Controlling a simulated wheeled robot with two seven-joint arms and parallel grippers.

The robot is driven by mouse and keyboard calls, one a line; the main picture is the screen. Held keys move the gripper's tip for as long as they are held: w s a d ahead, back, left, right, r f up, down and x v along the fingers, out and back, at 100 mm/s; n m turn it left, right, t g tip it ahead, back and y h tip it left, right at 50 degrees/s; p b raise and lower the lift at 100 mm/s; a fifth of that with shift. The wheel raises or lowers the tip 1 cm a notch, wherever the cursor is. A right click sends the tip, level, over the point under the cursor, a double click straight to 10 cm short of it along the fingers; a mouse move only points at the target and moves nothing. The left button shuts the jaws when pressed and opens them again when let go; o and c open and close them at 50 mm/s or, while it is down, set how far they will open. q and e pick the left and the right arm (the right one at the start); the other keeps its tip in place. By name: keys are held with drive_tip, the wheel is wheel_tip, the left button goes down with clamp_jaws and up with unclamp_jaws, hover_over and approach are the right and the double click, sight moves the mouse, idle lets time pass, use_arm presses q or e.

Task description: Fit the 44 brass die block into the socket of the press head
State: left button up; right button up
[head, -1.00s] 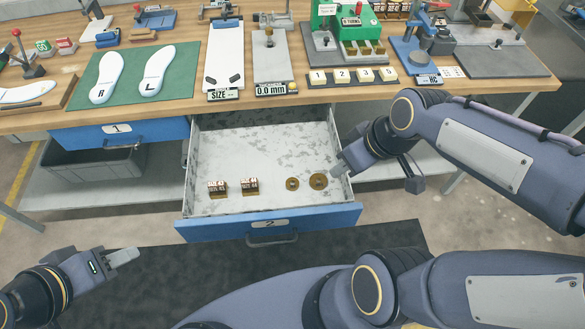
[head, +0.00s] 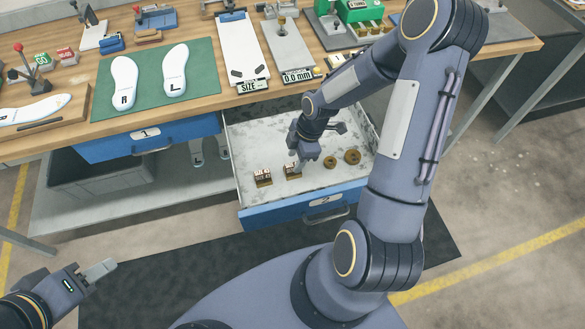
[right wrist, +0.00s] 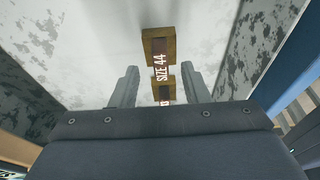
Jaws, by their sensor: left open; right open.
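My left gripper (head: 102,271) is open and empty over the floor. I cannot pick out the press head.
Two brass discs (head: 341,159) lie right of the blocks in the drawer (head: 234,137). The bench (head: 205,82) above holds a green mat (head: 147,93) with insoles, the 0.0 mm gauge (head: 285,50) and a green box device (head: 358,12). My right arm hides the bench's right part.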

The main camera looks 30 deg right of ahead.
sight(294, 164)
drive_tip(key=shift+x, duration=1.55)
drive_tip(key=shift+d, duration=0.1)
drive_tip(key=shift+c, duration=0.3)
clamp_jaws()
